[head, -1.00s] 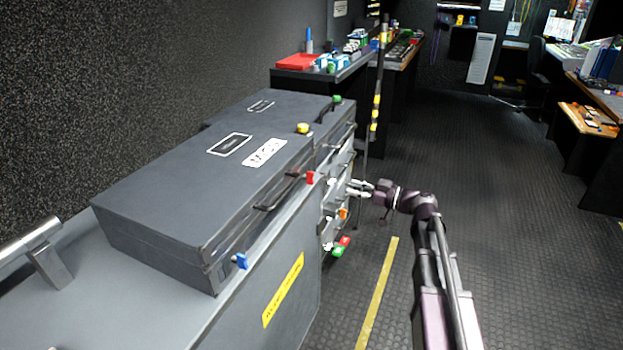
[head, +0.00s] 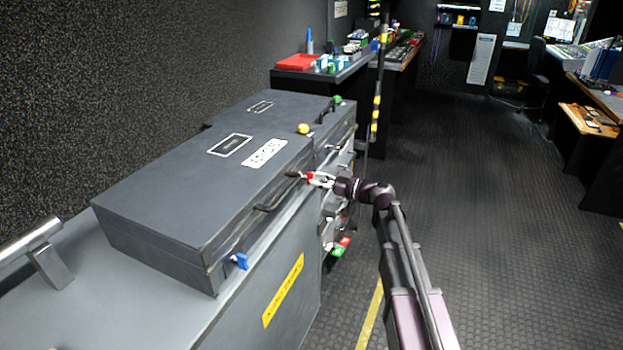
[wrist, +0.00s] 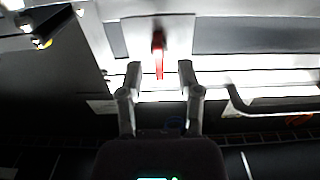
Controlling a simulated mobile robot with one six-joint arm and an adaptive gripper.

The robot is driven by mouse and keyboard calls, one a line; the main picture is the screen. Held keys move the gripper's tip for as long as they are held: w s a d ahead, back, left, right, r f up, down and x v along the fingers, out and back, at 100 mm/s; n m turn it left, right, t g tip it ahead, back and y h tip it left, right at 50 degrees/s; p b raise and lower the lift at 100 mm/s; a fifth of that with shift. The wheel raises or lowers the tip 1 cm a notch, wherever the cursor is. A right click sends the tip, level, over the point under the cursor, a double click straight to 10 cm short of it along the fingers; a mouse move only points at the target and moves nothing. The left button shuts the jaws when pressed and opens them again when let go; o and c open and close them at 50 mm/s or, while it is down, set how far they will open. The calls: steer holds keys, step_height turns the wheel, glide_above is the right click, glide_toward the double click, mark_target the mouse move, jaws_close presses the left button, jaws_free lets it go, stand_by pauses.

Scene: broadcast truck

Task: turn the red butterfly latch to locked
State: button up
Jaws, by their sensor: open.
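The red butterfly latch (head: 310,175) is on the front face of the near dark grey case (head: 200,190), toward its right end. In the wrist view the red latch (wrist: 159,62) stands upright in the picture on a pale plate. My gripper (head: 316,179) is at the latch in the head view. In the wrist view my gripper (wrist: 157,80) is open, with one finger on each side of the latch and a gap on both sides. The fingertips partly hide the latch in the head view.
A blue latch (head: 240,261) is at the case's near end, and a dark handle (head: 272,197) lies between the two. A yellow knob (head: 303,129) and a green knob (head: 337,99) are farther back. The floor to the right is clear.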

mark_target(309, 178)
steer(key=shift+x, duration=1.3)
jaws_close()
